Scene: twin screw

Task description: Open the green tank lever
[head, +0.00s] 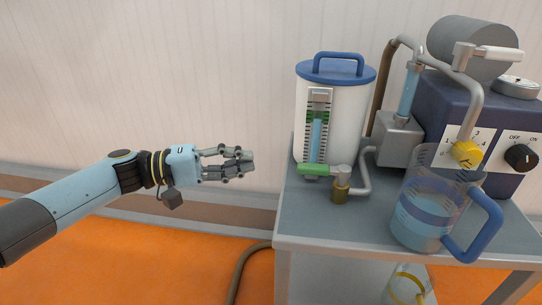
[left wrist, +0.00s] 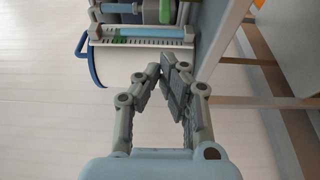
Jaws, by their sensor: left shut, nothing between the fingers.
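The green tank lever (head: 314,169) sits low on the front of the white tank (head: 340,85), which has a blue lid and handle. The lever lies roughly level, beside a brass valve fitting (head: 341,190). My left gripper (head: 250,162) is shut and empty, to the left of the lever and apart from it, off the table's left edge. In the left wrist view my left gripper (left wrist: 168,75) shows its fingertips together, with the tank (left wrist: 130,58) beyond them. A green part (left wrist: 166,12) shows at the top there. My right gripper is not in view.
A grey table (head: 300,220) carries the tank, a dark blue control box (head: 440,105) with a yellow knob (head: 467,153) and a black ON/OFF knob (head: 520,157), and a clear jug (head: 430,195) at the front right. A hose (head: 243,270) hangs by the table's left side.

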